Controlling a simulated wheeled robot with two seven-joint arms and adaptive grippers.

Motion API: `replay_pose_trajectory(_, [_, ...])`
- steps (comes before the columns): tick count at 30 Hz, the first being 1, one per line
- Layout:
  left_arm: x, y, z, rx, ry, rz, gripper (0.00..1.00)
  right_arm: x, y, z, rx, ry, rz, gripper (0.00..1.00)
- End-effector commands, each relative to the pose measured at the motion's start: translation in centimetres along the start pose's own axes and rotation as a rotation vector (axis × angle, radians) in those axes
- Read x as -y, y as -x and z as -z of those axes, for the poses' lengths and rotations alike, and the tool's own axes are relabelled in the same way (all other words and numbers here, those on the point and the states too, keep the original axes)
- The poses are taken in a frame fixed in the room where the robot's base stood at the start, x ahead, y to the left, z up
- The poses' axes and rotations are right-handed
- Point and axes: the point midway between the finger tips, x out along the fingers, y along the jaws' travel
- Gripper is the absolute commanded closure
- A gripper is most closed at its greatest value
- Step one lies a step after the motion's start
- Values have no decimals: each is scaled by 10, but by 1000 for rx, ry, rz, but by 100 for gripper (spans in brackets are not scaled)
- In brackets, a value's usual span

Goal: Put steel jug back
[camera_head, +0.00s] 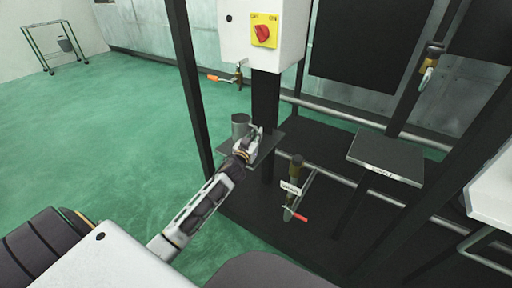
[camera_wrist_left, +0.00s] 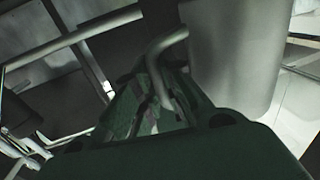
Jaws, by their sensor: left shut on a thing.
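The steel jug (camera_head: 240,125) is a small grey cylinder in the head view. It is upright, at a small dark shelf (camera_head: 268,139) below the white control box. My left gripper (camera_head: 247,146) is at the jug's near right side, shut on its handle. In the left wrist view the jug's smooth grey body (camera_wrist_left: 234,58) fills the upper right, and its curved handle (camera_wrist_left: 158,62) runs down between the fingers of my left gripper (camera_wrist_left: 150,112). Whether the jug's base touches the shelf is hidden. My right gripper is not in view.
A dark post (camera_head: 190,85) stands at left.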

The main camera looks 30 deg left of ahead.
Motion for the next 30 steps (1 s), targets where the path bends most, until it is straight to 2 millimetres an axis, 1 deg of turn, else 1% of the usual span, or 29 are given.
replay_pose_trajectory(3, [0, 0, -12, 1, 0, 1, 100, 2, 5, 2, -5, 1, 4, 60])
replay_pose_trajectory(6, [0, 0, -16, -1, -1, 1, 100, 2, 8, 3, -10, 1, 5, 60])
replay_pose_trajectory(16, [0, 0, -16, -2, -1, 0, 100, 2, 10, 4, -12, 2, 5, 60])
replay_pose_trajectory(19, [0, 0, -18, -1, -1, 0, 100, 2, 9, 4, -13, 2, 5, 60])
replay_pose_trajectory(25, [0, 0, -37, 1, 1, 1, 100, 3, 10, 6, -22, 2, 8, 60])
replay_pose_trajectory(30, [0, 0, -51, 0, 0, 0, 100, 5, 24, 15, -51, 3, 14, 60])
